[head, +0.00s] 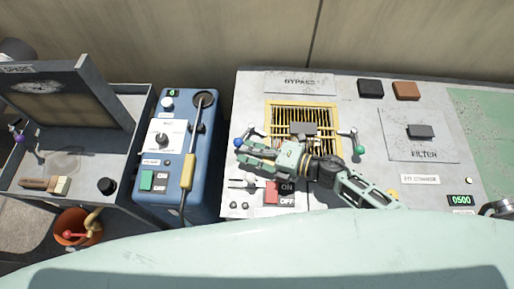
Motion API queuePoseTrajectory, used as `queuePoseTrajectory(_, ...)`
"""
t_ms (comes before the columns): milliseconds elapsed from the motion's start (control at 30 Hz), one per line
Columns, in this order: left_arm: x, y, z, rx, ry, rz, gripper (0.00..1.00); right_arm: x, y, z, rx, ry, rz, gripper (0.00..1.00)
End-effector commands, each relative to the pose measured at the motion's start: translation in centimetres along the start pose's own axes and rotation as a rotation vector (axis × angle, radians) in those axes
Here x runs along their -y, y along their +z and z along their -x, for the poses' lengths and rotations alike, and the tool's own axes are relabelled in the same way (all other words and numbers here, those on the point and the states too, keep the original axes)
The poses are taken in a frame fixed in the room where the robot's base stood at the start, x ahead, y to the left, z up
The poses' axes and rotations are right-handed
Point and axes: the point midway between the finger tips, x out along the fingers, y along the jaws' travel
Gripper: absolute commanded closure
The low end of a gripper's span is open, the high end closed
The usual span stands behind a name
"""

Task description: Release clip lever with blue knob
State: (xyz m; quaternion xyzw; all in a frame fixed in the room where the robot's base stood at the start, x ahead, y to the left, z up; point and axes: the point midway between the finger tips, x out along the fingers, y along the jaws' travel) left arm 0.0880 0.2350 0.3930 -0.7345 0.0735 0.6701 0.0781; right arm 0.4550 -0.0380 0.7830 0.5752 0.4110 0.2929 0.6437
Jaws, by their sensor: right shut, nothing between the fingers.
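The clip lever with the blue knob (238,143) is at the left side of a yellow-framed grille (302,118) on the grey panel. Its metal arm shows just above and right of the knob. My right gripper (246,151) reaches in from the right, below the grille, with its fingers pointing left. It is shut and empty, its tips right beside the blue knob; I cannot tell whether they touch it. My left gripper is not in view.
A second lever with a green knob (360,149) is at the grille's right side. A red ON/OFF switch (271,193) lies below my right gripper. A blue machine (205,140) with a yellow-handled wand (188,172) stands to the left. A filter plate (421,131) is at right.

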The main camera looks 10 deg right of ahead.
Motion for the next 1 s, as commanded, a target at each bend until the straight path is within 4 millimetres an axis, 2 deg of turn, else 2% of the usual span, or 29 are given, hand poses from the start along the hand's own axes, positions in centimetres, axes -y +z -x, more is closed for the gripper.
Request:
queuePoseTrajectory(600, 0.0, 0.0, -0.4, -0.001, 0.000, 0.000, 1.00, -1.1, -0.2, -5.5, -0.002, 0.002, 0.000, 1.00)
queuePoseTrajectory(1000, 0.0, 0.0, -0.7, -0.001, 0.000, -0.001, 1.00, -1.9, 0.9, -7.2, 0.007, 0.008, 0.003, 1.00)
